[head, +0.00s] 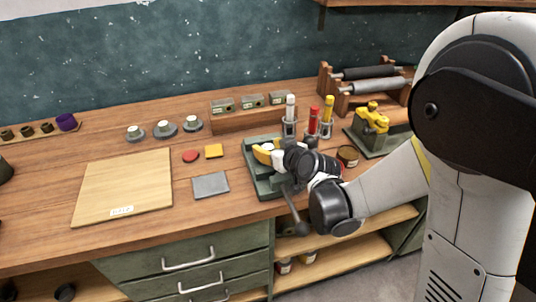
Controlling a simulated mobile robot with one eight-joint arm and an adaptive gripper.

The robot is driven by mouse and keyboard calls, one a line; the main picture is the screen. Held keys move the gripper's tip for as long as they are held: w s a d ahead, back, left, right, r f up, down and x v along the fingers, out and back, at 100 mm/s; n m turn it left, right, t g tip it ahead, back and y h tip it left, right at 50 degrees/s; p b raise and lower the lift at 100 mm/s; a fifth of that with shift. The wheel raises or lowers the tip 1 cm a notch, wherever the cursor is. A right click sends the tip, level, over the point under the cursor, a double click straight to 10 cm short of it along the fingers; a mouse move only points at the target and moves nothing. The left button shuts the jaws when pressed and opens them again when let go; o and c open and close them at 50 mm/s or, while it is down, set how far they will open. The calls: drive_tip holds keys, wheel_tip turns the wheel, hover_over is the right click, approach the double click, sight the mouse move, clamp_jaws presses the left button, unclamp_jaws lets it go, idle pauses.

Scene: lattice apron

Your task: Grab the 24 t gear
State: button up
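I cannot single out the 24 t gear; no label marking it is readable. Three small round pieces with pale tops and grey flat bases, left (135,133), middle (164,129) and right (192,124), stand in a row at the back of the bench; I cannot tell whether they are gears. My gripper (268,153) is over a green device (258,182) right of the bench's middle, apart from that row. A yellow and white part shows at its end. The fingers are too small and overlapped to read, and anything between them is hidden.
A pale board (122,187) lies on the left. Upright red (313,120) and yellow (328,112) bottles and a yellow tool (372,117) stand behind my arm.

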clamp_jaws()
